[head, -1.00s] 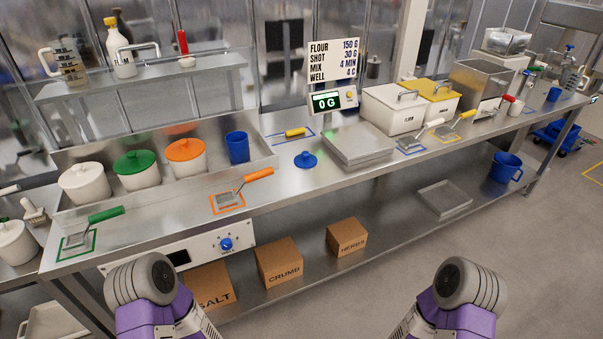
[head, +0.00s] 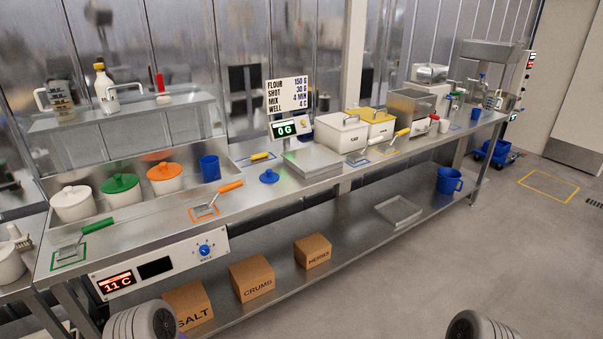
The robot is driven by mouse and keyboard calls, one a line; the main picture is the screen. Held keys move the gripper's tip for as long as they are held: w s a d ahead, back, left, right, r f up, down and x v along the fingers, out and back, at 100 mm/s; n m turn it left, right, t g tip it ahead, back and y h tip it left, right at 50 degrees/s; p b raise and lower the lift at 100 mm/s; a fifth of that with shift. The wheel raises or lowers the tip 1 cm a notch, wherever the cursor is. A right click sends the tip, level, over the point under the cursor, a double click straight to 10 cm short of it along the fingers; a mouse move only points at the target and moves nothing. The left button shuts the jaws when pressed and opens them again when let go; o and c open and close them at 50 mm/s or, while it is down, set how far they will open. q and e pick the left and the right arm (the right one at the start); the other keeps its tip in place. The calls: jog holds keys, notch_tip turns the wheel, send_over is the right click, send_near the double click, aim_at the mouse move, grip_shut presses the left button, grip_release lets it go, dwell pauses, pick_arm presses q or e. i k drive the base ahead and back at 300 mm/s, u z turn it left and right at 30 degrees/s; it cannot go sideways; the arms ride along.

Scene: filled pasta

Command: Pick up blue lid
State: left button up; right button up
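The blue lid (head: 269,176) lies on the steel counter (head: 290,199), knob up, left of the scale's flat platform. A blue cup (head: 210,168) without a lid stands in the tray row to its left, beside the orange-lidded pot (head: 165,178). Only rounded parts of my two arms show at the bottom edge. Both grippers are out of view.
A scale (head: 312,160) stands right of the lid, and a yellow-handled tool (head: 262,156) lies behind it. An orange-handled scraper (head: 216,200) lies to its left. Boxes (head: 252,277) sit on the lower shelf. The counter in front of the lid is clear.

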aim_at(269, 176)
jog(key=z, duration=0.75)
jog(key=i, duration=1.35)
jog(key=u, duration=0.45)
jog(key=i, duration=1.05)
jog(key=u, duration=0.9)
